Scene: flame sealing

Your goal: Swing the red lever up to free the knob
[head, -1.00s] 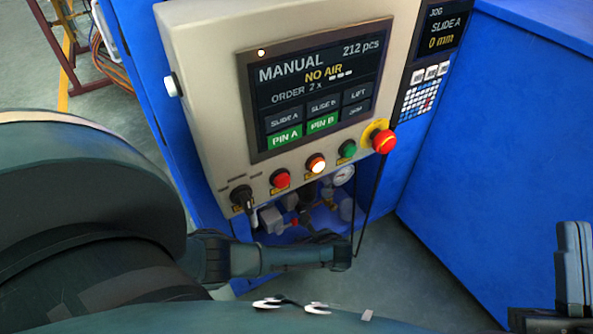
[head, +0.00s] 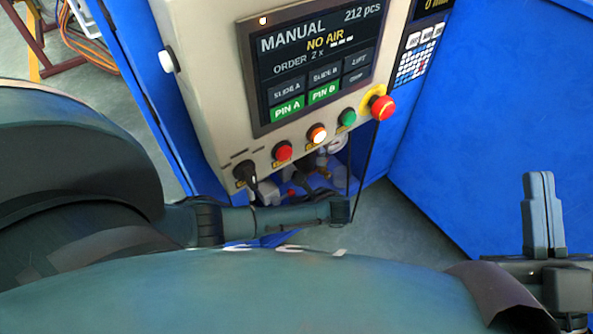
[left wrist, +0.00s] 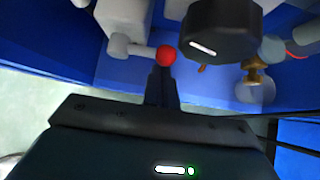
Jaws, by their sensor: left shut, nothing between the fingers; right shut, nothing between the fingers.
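In the left wrist view a red ball (left wrist: 166,56) sits at the end of a light grey lever arm (left wrist: 140,49), which points sideways from a pale grey fitting. The black knob (left wrist: 222,28) is right beside the ball, at upper right. My left gripper (left wrist: 162,80) is shut and empty, with its tips right by the ball; I cannot tell whether they touch it. In the head view the lever area under the panel is small and partly hidden by my arm. My right gripper (head: 541,210) is shut and empty at the right, away from the panel.
The control panel (head: 225,100) overhangs the valve recess; its screen reads NO AIR. A red emergency button (head: 382,107) and a hanging black cable (head: 366,165) are near. A brass fitting (left wrist: 256,76) is right of the knob. A blue cabinet (head: 490,120) stands at right.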

